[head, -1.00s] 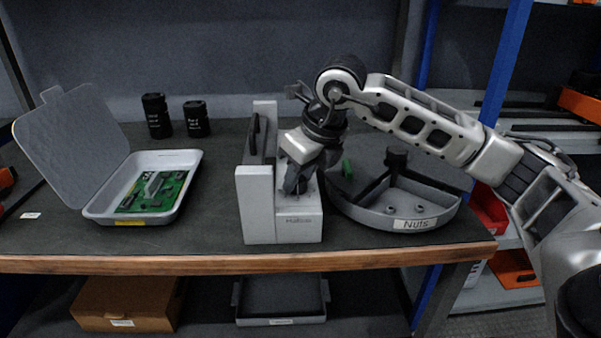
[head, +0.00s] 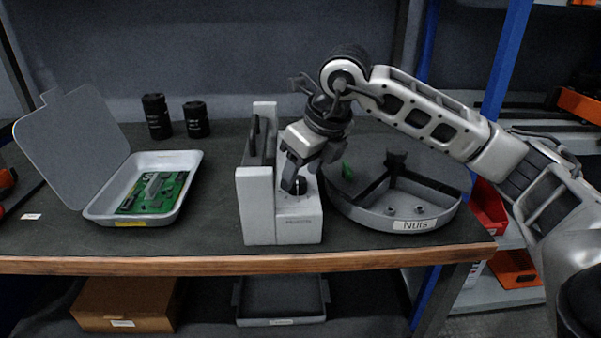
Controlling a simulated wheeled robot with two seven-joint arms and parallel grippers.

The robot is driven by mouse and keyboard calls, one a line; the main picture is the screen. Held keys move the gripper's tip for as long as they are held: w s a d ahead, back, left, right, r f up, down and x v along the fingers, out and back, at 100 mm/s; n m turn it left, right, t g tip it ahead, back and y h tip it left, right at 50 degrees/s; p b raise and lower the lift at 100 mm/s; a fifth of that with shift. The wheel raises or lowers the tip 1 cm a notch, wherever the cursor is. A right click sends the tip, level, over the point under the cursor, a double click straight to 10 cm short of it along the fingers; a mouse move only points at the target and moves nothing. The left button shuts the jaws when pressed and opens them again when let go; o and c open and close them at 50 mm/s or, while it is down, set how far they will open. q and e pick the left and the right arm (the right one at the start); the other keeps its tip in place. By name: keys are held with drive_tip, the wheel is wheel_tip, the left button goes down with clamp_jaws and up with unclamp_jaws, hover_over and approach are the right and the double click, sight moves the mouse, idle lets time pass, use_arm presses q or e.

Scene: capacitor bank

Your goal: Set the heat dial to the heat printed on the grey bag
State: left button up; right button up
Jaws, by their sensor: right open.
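The heat sealer (head: 256,207) is a pale grey machine standing near the front of the bench. Its dark heat dial (head: 300,186) sits on the lower block at its right, partly hidden by my gripper. I cannot read the dial's setting or marks. My right gripper (head: 294,180) reaches down over this block with its jaws open, its fingertips close to the dial. I cannot tell whether they touch it. No grey bag can be made out, and no printed heat is readable. My left gripper is not in view.
An open grey case (head: 188,181) with a green circuit board (head: 155,192) lies at the left. Two black cylinders (head: 157,117) stand behind it. A round divided tray labelled Nuts (head: 375,218) stands right of the sealer, beneath my right arm. The bench's wooden front edge (head: 150,264) is near.

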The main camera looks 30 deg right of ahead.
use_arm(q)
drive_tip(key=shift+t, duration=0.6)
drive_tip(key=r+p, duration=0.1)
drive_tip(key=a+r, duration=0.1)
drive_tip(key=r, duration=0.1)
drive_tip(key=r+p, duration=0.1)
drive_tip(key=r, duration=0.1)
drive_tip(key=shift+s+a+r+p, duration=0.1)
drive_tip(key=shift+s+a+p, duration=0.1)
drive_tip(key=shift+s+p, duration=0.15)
use_arm(e)
drive_tip(key=v, duration=1.4)
drive_tip(key=shift+s+r, duration=0.1)
drive_tip(key=shift+s, duration=0.05)
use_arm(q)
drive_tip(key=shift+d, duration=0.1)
